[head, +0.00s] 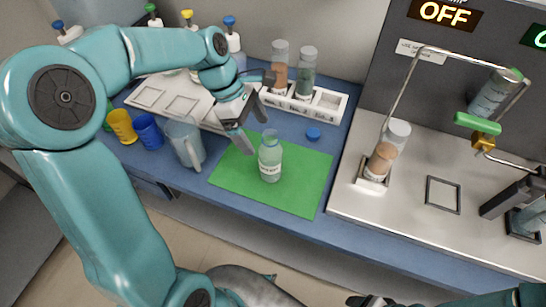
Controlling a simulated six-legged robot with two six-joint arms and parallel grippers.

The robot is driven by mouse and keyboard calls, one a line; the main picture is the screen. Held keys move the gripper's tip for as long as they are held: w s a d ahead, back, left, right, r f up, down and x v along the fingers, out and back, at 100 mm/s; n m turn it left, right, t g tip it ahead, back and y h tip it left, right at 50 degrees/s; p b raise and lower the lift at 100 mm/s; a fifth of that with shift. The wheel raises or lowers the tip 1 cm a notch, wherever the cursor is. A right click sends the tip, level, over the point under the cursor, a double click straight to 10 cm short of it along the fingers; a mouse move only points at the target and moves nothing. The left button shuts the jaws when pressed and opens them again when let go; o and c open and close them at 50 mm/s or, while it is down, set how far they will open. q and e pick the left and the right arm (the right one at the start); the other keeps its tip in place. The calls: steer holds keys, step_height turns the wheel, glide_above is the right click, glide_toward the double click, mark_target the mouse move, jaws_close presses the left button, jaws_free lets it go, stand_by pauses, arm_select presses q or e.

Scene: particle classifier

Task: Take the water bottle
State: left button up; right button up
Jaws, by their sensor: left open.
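The water bottle (270,162), clear with a pale label, stands upright and uncapped on the green mat (310,185).
A clear jug (186,143) and blue (149,132) and yellow (122,126) cups stand left of the mat. A white rack (325,107) with jars is behind. A metal platform (410,215) with a pipe, valve and jar is at right. The mat's right part is clear.

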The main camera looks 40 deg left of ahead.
mark_target(269, 151)
arm_select(q)
steer(key=f, duration=0.1)
steer(key=d+f, duration=0.1)
steer(key=shift+s+f, duration=0.2)
steer(key=shift+f, duration=0.1)
steer(key=shift+w+d+x, duration=0.1)
steer(key=shift+w+x, duration=0.05)
steer(key=shift+x, duration=0.75)
steer(key=shift+w+d+x, duration=0.1)
steer(key=shift+w+x, duration=0.05)
steer(key=shift+x, duration=0.75)
steer(key=shift+w+d+x, duration=0.1)
steer(key=shift+w+x, duration=0.1)
steer(key=shift+x, duration=0.65)
steer(key=shift+r, duration=0.15)
steer(key=c, duration=1.1)
